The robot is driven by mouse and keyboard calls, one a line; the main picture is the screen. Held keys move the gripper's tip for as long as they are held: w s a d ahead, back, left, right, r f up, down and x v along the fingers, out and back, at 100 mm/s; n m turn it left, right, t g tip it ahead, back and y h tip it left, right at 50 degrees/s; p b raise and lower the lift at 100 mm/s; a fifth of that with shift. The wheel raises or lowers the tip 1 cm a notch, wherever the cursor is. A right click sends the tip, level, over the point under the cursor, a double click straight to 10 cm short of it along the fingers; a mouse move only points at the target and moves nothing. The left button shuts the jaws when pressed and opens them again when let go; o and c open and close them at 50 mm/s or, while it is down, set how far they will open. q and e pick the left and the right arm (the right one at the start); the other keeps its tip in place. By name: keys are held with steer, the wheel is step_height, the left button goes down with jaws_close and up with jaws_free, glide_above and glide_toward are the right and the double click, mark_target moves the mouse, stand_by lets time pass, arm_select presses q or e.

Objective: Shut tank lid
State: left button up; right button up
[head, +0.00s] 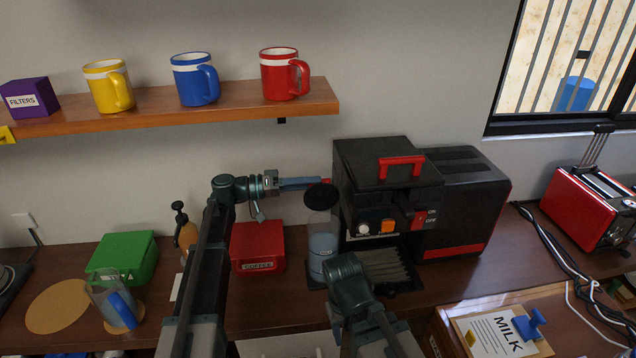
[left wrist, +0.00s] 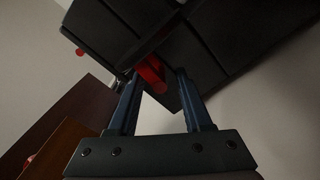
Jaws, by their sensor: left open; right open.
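The coffee machine (head: 365,160) is a black box with a red handle (head: 400,162) on its sloping top; I cannot tell how far any lid on it stands open. My left gripper (head: 305,184) is open at the machine's upper left side. A small red part (head: 327,182) shows just past its fingertips. In the left wrist view a red tab (left wrist: 150,75) shows beyond and between the two blue fingers, with dark panels behind; contact is unclear. My right gripper (head: 348,278) is low in front of the machine; its fingers are hard to make out.
A clear jar with a black top (head: 321,235) stands at the machine's left, under my left gripper. A red coffee box (head: 257,246) and green box (head: 122,257) lie further left. A shelf (head: 200,115) with mugs hangs above. A red toaster (head: 585,210) and cables are at right.

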arm_select(q)
steer(key=shift+w+d, duration=0.2)
steer(key=shift+d, duration=0.95)
steer(key=shift+c, duration=0.2)
steer(key=c, duration=0.7)
steer(key=shift+s, duration=0.1)
jaws_close()
steer(key=shift+s+f, duration=0.1)
